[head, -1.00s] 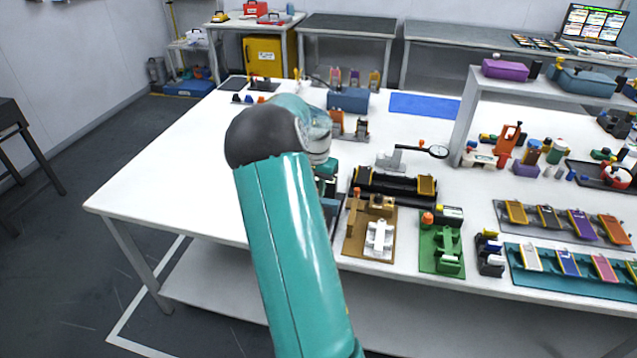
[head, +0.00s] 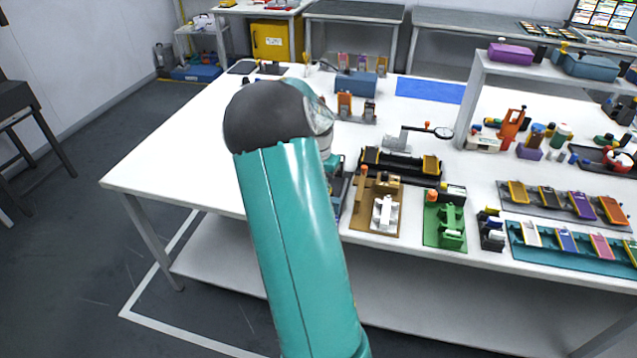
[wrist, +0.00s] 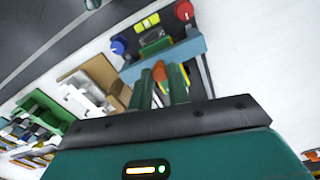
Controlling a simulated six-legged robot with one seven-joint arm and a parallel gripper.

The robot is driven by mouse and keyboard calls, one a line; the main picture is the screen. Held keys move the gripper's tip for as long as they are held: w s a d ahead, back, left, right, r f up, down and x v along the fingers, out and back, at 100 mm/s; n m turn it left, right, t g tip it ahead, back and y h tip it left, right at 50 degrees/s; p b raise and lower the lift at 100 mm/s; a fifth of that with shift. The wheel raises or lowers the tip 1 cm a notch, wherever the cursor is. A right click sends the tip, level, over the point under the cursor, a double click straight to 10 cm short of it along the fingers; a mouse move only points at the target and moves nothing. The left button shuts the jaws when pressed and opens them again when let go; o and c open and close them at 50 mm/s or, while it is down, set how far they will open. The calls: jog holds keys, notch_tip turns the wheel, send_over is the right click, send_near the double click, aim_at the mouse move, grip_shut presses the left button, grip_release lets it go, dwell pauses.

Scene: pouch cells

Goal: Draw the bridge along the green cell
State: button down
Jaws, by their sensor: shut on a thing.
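In the wrist view, my gripper (wrist: 161,84) is shut on a small orange knob (wrist: 159,72). The knob is at a blue-grey bridge (wrist: 187,49), which spans a dark fixture. Just beyond the bridge lies a green piece (wrist: 155,47), likely the green cell, with a yellow-green patch (wrist: 147,25) behind it. My fingers hide part of the bridge and what lies under it. In the head view, my arm hides the gripper and most of the fixture; only the dark edge of the fixture (head: 343,196) shows.
In the wrist view, the fixture has a red knob (wrist: 184,10) and a blue knob (wrist: 118,46). In the head view, a brown fixture (head: 363,214) and a green fixture (head: 432,232) stand to the right. The white table (head: 190,150) is clear on the left.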

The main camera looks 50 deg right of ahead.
jog(key=shift+d, duration=0.15)
jog(key=c, duration=1.3)
grip_release()
jog(key=shift+c, duration=0.2)
jog(key=shift+r, duration=0.15)
notch_tip(320, 180, up, 14)
jog(key=shift+f, duration=0.2)
jog(key=shift+w, duration=0.1)
